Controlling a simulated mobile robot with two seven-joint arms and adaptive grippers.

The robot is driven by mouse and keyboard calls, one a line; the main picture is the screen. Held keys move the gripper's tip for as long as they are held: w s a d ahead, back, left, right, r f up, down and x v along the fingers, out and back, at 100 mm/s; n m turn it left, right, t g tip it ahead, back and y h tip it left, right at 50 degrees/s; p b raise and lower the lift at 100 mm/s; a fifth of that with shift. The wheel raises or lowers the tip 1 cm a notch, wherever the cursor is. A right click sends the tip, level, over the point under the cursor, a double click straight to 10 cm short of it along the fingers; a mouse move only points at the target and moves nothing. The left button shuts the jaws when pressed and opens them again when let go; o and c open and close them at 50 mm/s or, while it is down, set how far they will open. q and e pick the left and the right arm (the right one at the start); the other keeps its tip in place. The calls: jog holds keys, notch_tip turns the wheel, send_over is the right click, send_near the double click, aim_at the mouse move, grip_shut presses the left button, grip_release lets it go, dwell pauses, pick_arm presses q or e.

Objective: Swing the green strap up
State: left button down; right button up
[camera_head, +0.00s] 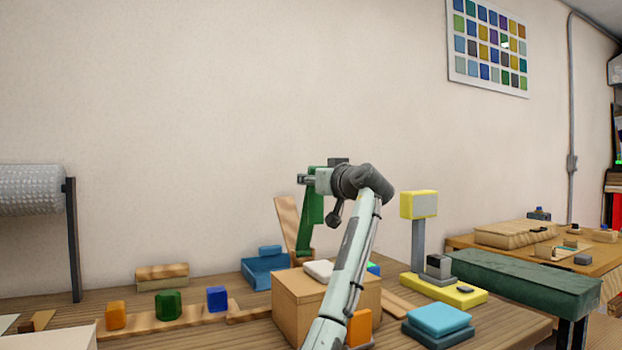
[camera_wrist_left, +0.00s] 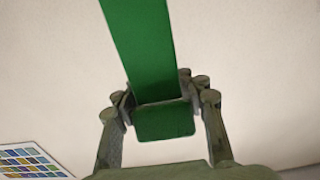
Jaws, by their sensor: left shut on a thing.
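The green strap (camera_head: 314,209) is a flat, wide band. In the head view it runs from my left gripper (camera_head: 309,179) down and slightly left, behind the cardboard box (camera_head: 325,305). My left gripper is raised above the box and is shut on the strap. In the left wrist view the strap (camera_wrist_left: 145,45) passes between the fingers of the gripper (camera_wrist_left: 163,100), with a short end showing past them. Where the strap's lower end is fixed is hard to tell. My right gripper is not in view.
A wooden board (camera_head: 286,225) leans upright beside the strap. A blue tray (camera_head: 266,272) stands left of the box. A yellow and grey stand (camera_head: 418,240) rises on the right, with blue pads (camera_head: 438,319) in front.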

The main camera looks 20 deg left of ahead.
pick_arm(q)
jog(key=shift+a+f, duration=0.2)
jog(key=shift+f, duration=0.35)
jog(key=c, duration=1.5)
grip_release()
jog(key=shift+c, duration=0.2)
jog(key=shift+o, duration=1.3)
jog(key=shift+w+a+f, duration=0.1)
jog(key=shift+w, duration=0.05)
jog(key=shift+o, duration=2.5)
jog(key=shift+r, duration=0.35)
